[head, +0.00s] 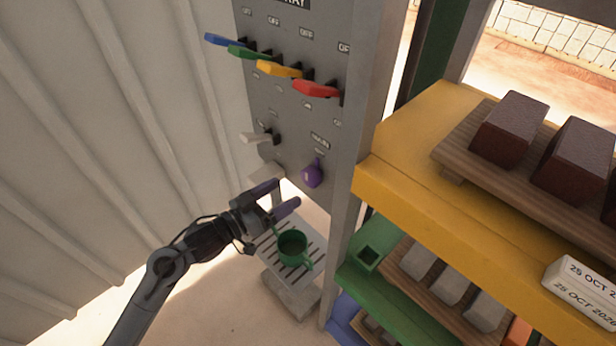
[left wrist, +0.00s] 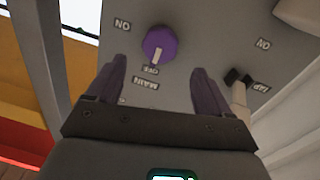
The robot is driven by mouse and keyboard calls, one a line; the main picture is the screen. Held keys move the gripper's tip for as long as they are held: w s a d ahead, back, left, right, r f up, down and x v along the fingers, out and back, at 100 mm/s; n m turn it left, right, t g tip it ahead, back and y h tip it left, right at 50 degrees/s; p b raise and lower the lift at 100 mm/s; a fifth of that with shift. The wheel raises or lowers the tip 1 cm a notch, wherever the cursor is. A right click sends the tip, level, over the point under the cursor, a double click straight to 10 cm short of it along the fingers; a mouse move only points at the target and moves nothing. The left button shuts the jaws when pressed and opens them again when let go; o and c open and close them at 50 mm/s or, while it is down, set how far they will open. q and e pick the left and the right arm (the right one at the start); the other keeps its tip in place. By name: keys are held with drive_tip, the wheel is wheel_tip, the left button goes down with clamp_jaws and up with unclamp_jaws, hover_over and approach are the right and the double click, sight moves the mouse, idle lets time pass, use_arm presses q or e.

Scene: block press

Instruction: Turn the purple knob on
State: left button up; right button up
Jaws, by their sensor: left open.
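The purple knob (head: 312,173) sits on the lower part of the grey control panel (head: 290,118). In the left wrist view the knob (left wrist: 160,44) shows a pale pointer mark directed at the OFF label (left wrist: 152,71); an ON label (left wrist: 122,25) is at upper left and a MAIN label (left wrist: 145,84) below. My left gripper (head: 282,196) is open and empty, just below and in front of the knob. In the left wrist view its fingers (left wrist: 157,88) lie to either side of and short of the knob, apart from it. My right gripper is not in view.
Blue, green, yellow and red levers (head: 316,90) stick out above the knob. A white lever (head: 256,137) is to its left. A green mug (head: 292,246) stands on a slatted stand below. A yellow shelf (head: 405,135) with brown blocks is close on the right.

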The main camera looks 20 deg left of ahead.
sight(306, 179)
use_arm(q)
drive_tip(key=b+x, duration=0.1)
drive_tip(key=x, duration=0.7)
drive_tip(key=shift+w+b, duration=0.1)
drive_tip(key=shift+b, duration=0.25)
drive_tip(key=shift+w+d, duration=0.2)
drive_tip(key=shift+w, duration=0.1)
drive_tip(key=c, duration=1)
